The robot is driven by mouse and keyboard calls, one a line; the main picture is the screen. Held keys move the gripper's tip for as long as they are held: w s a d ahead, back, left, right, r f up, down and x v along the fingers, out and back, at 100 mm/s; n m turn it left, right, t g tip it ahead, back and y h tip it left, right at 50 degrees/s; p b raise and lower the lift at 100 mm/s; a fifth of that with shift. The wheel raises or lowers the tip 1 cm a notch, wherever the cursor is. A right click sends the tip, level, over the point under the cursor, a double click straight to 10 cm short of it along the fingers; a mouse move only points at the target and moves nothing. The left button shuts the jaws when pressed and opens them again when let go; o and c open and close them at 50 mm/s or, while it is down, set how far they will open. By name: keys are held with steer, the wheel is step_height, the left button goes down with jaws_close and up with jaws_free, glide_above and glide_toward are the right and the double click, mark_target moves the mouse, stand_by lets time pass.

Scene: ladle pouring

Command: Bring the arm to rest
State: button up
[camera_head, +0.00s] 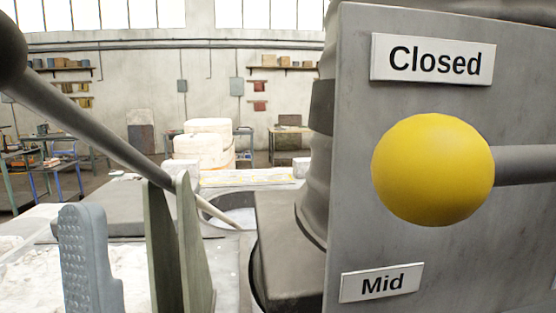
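My gripper cannot be made out in this view, and no arm link is clearly seen. A dark ladle rod (105,130) with a round end at the upper left slants down to the right. It passes at the top of a greenish upright stand (160,245), and its pale tip ends near a round opening (212,207). I cannot tell whether the rod touches the stand. A yellow ball knob (433,170) on a grey shaft (525,165) stands in front of a grey panel (350,150), between the labels "Closed" (434,61) and "Mid" (382,283).
A blue-grey upright piece with a bumpy face (87,262) stands at the lower left. The grey panel and a dark ribbed column (318,150) block the right side. White blocks (203,145), workbenches (292,141) and wall shelves (285,68) are far back.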

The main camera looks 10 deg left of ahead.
steer(key=w+d+f+n+g, duration=0.2)
steer(key=d+f+n+g, duration=0.15)
steer(key=f, duration=0.55)
steer(key=w+d+f+n+g, duration=0.25)
steer(key=d+f+n, duration=0.2)
steer(key=f, duration=0.45)
steer(key=w+d+f+n+g, duration=0.1)
steer(key=d+f+n+g, duration=0.35)
steer(key=f, duration=0.55)
steer(key=s+d+f+m+g+h, duration=0.4)
steer(key=s+d+f+m+h, duration=0.3)
steer(key=s+d+f+h, duration=0.6)
steer(key=s+d+f, duration=0.2)
steer(key=d+f, duration=0.1)
steer(key=d, duration=0.3)
steer(key=shift+s+f, duration=0.25)
steer(key=shift+f, duration=0.15)
steer(key=shift+d+m, duration=0.1)
steer(key=shift+m, duration=0.15)
